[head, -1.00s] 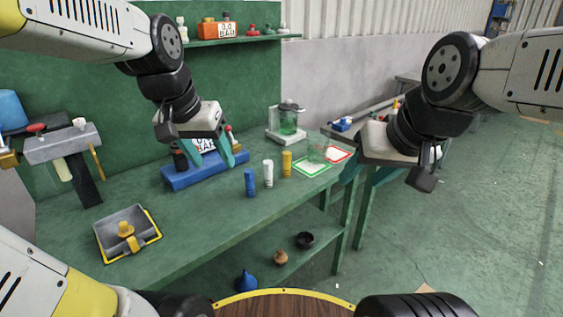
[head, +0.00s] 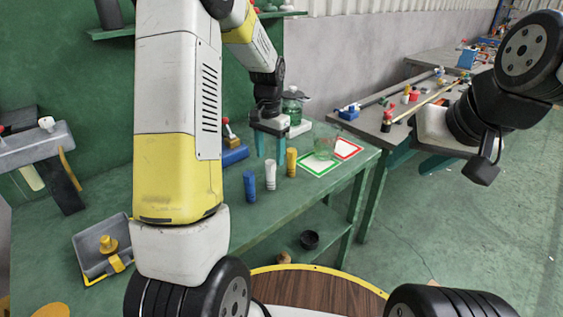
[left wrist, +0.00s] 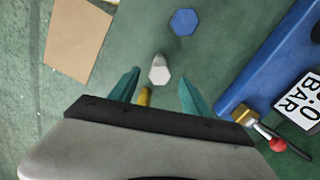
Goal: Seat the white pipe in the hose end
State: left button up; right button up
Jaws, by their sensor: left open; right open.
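The white pipe (head: 270,176) stands upright on the green bench between a blue pipe (head: 249,187) and a yellow pipe (head: 291,162). My left gripper (head: 270,158) points down above the white pipe, open and empty. In the left wrist view the white pipe (left wrist: 159,71) shows between the two teal fingertips, with room on both sides. A blue unit (left wrist: 260,65) with a gauge reading in BAR and a brass fitting (left wrist: 243,115) lies to the right there. I cannot make out the hose end for certain. My right gripper (head: 437,164) is open and empty, away from the pipes.
A grey tray (head: 88,262) with a yellow part lies at the front left. Green and red framed mats (head: 318,164) lie right of the pipes, with a clear cup on them. A glass jar (head: 292,108) stands behind. My left arm hides part of the bench.

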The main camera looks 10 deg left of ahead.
aim_at(270, 162)
pick_arm(q)
notch_tip(270, 162, down, 5)
jog(key=shift+f, duration=0.1)
grip_shut()
dwell(0.3)
